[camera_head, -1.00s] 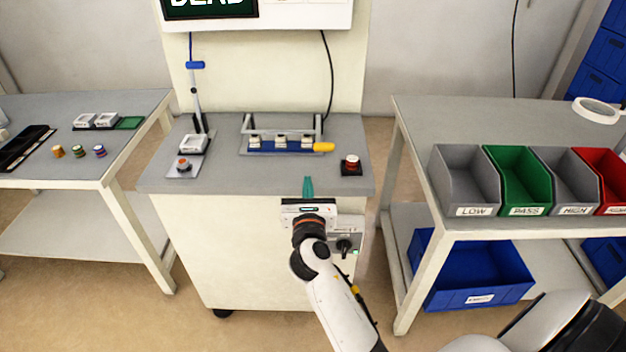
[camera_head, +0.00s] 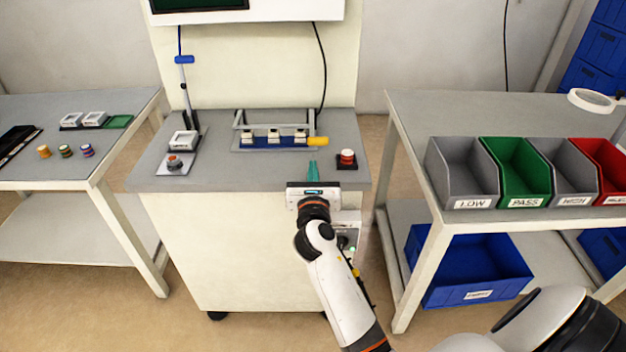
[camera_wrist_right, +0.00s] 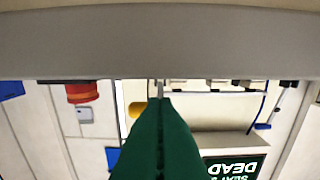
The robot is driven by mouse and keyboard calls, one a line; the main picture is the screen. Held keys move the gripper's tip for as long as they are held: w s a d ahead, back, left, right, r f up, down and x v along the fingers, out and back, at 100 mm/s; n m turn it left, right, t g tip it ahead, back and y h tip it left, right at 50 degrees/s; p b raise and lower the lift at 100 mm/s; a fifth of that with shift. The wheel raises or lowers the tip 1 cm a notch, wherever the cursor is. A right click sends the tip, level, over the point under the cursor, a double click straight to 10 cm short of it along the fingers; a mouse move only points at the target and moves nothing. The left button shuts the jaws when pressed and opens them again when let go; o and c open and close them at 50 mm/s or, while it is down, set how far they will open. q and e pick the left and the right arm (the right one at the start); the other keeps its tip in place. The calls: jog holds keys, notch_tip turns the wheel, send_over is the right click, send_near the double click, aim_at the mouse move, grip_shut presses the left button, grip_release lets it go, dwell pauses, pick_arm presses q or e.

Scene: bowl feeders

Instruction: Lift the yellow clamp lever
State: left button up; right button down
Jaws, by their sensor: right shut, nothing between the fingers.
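The yellow clamp lever (camera_head: 318,141) sticks out to the right from the blue clamp fixture (camera_head: 275,142) on the grey bench top. A grey metal frame stands behind the fixture. My right gripper (camera_head: 313,164) has green fingers and is shut and empty. Its tips are just in front of and slightly below the lever in the head view, apart from it as far as I can tell. In the right wrist view the yellow lever (camera_wrist_right: 135,109) shows just left of the green fingertips (camera_wrist_right: 160,98), partly hidden behind them. My left gripper is not in view.
A red button on a black base (camera_head: 347,159) stands close right of the fingers. A small station with an orange-topped button (camera_head: 174,163) is at the bench's left. Grey, green and red bins (camera_head: 516,172) stand on the right table.

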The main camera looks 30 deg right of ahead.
jog(key=x, duration=0.4)
jog(key=shift+w+d, duration=0.2)
jog(key=shift+w, duration=0.15)
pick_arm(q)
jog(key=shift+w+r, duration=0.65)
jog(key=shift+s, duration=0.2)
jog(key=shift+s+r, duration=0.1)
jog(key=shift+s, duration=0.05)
pick_arm(e)
jog(key=shift+r, duration=0.15)
